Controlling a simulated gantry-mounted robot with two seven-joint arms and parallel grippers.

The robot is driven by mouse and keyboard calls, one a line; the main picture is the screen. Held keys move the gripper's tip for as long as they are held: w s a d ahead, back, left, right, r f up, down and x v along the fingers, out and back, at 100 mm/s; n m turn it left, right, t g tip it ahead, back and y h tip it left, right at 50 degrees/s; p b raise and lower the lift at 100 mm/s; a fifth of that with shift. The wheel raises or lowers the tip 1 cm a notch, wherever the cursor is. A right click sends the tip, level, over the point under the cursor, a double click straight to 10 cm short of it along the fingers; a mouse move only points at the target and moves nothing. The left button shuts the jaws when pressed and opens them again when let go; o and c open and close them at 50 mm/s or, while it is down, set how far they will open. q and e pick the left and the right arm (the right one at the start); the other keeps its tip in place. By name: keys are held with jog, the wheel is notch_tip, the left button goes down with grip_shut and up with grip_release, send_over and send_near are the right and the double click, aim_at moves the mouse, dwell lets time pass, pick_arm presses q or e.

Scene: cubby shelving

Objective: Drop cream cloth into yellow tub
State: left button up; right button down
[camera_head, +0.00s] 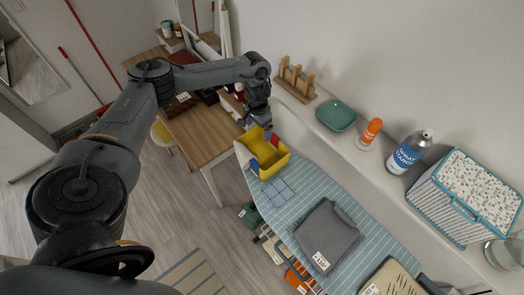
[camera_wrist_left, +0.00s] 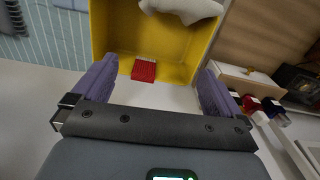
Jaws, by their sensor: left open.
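The yellow tub (camera_head: 280,160) stands at the far left end of the striped board in the head view; its wall also shows in the left wrist view (camera_wrist_left: 105,35). A pale, cream-coloured cloth (camera_wrist_left: 182,8) lies at the tub's far side in the wrist view, cut off by the top edge. A whitish patch (camera_head: 242,155) at the tub's left rim in the head view looks like the same cloth. A small red item (camera_wrist_left: 144,70) is in the tub. My left gripper (camera_wrist_left: 155,88) is open and empty, its purple fingers apart, just above the tub. My right gripper is not visible.
A grey folded cloth (camera_head: 328,236) and a blue checked cloth (camera_head: 278,192) lie on the striped board (camera_head: 345,270). The ledge behind holds a wooden rack (camera_head: 297,80), green dish (camera_head: 336,115), orange bottle (camera_head: 369,133), spray can (camera_head: 410,152) and lidded basket (camera_head: 465,197). A wooden table (camera_head: 200,132) stands left.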

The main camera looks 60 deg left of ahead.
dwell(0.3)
pick_arm(q)
notch_tip(320, 180, up, 11)
jog(key=p, duration=0.3)
jog(key=shift+f, duration=0.15)
dwell(0.4)
